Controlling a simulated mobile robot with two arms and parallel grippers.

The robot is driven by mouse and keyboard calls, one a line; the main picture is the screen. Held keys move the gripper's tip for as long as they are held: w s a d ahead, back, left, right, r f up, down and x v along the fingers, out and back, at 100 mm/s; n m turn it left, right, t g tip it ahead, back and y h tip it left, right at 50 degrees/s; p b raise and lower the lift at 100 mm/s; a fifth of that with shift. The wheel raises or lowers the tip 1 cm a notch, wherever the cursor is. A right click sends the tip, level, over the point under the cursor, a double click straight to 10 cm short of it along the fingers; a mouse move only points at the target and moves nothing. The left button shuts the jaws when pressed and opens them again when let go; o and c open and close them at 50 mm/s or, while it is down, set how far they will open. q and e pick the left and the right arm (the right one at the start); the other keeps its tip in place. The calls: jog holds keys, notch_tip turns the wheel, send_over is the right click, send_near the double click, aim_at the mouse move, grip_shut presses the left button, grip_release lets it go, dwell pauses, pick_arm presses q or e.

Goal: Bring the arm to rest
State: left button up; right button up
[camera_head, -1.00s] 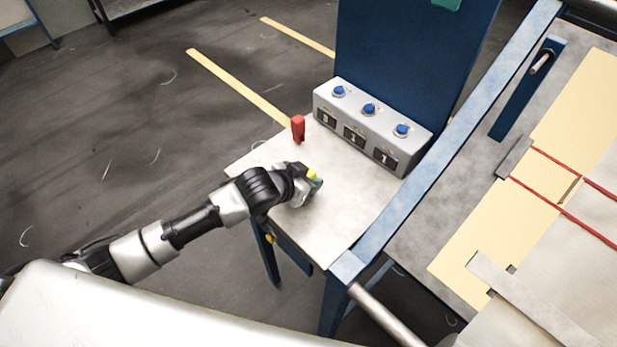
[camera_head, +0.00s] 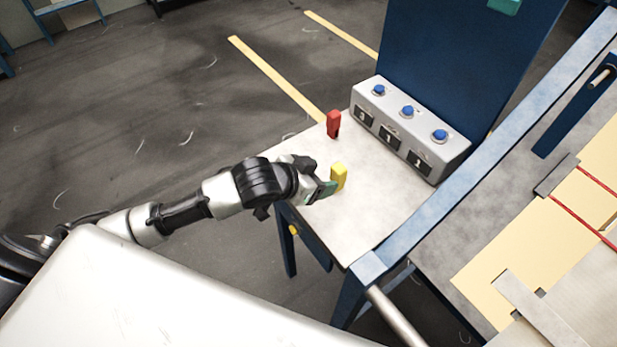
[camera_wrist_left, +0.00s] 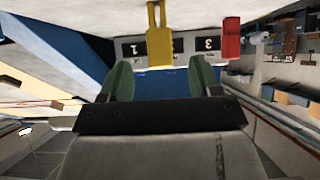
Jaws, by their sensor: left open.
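My left arm comes in from the left in the head view. Its gripper (camera_head: 322,190) is at the left edge of the small grey table (camera_head: 372,215). In the left wrist view the two green fingertips (camera_wrist_left: 160,80) are apart, with nothing between them. A yellow object (camera_head: 339,177) stands upright on the table just beyond the fingertips. It also shows ahead of the fingers in the left wrist view (camera_wrist_left: 159,48). My right gripper is in neither view.
A red object (camera_head: 333,124) stands at the table's back left. Behind is a grey box with several blue buttons (camera_head: 407,111) and number displays, before a blue panel (camera_head: 450,60). The loom frame's blue beam (camera_head: 480,165) runs along the right. Floor at the left is clear.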

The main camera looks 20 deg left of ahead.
pick_arm(q)
jog(key=v, duration=0.3)
jog(key=shift+s+r, duration=0.15)
jog(key=shift+s, duration=0.05)
